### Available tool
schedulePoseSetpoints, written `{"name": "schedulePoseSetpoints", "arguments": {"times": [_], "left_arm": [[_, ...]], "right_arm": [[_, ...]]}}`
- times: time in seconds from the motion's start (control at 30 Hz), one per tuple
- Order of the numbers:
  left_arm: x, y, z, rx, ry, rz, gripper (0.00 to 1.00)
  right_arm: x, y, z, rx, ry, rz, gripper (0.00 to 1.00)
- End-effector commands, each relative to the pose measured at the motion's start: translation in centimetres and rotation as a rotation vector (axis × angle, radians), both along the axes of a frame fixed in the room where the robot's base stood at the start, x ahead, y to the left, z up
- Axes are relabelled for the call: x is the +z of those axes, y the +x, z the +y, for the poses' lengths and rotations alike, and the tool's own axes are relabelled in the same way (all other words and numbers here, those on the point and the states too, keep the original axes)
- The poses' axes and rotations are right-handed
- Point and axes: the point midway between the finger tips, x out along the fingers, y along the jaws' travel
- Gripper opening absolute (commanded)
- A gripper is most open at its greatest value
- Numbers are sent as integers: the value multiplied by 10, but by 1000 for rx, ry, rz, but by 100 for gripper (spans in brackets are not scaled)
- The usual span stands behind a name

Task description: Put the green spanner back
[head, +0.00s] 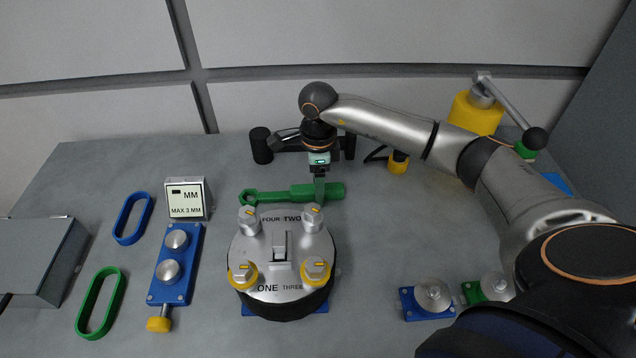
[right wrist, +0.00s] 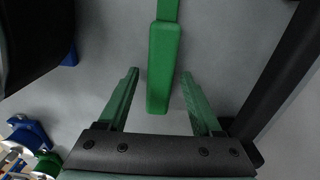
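The green spanner (head: 285,194) lies on the table behind the round silver-and-black device, its ring end to the left and its thick handle to the right. My right gripper (head: 319,196) points down over the handle. In the right wrist view, my right gripper (right wrist: 160,76) is open, with one finger on each side of the handle end of the green spanner (right wrist: 163,65). Gaps show between handle and fingers; I cannot tell the exact height difference. My left gripper is not in view.
The round device (head: 262,262) with several bolts stands just in front of the spanner. A black holder (head: 262,146) stands behind it. A blue block (head: 165,280), a gauge sign (head: 187,198), and blue (head: 132,218) and green (head: 101,302) loops lie left. A yellow cylinder (head: 474,115) stands back right.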

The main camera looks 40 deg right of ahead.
Motion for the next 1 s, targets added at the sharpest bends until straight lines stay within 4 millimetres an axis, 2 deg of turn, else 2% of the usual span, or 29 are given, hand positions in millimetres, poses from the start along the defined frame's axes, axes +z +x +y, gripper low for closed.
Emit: {"name": "schedulePoseSetpoints", "arguments": {"times": [0.23, 0.33, 0.57, 0.8, 1.0], "left_arm": [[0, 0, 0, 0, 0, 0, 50], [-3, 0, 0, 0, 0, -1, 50], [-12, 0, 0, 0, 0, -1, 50], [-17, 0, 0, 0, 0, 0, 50], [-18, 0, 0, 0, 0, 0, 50]], "right_arm": [[1, 1, 0, 0, 1, -2, 69], [-6, 0, 1, 0, 3, -1, 69], [36, 5, -1, -1, 0, -12, 69], [90, 6, -2, -1, 1, -9, 69], [116, 5, -2, -1, 1, -5, 69]]}}
